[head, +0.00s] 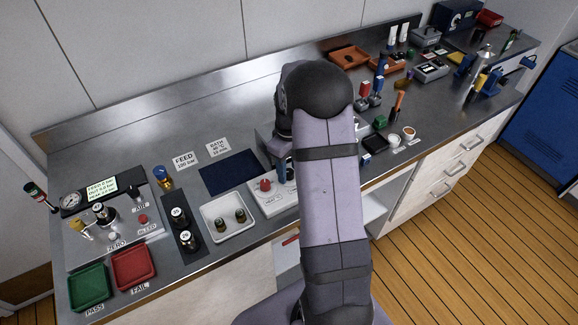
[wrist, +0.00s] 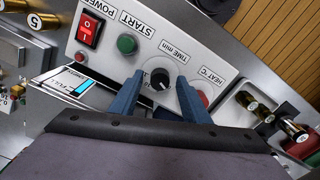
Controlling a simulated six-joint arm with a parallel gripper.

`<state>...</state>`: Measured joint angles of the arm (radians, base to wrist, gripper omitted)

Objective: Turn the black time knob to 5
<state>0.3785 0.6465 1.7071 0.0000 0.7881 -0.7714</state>
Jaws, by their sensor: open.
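The black time knob (wrist: 160,78) shows in the wrist view on a light panel (wrist: 205,48), below the label "TIME min" (wrist: 178,52). It has a white mark on its top; the number it points at is too small to read. My gripper (wrist: 158,80) is open, with one blue finger on each side of the knob. I cannot tell whether the fingers touch it. In the head view my arm hides the knob and most of the panel; part of a blue finger (head: 284,172) shows beside the arm.
On the panel are a red power switch (wrist: 89,30), a green start button (wrist: 127,43) and a red heat knob (wrist: 203,98), partly behind the right finger.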

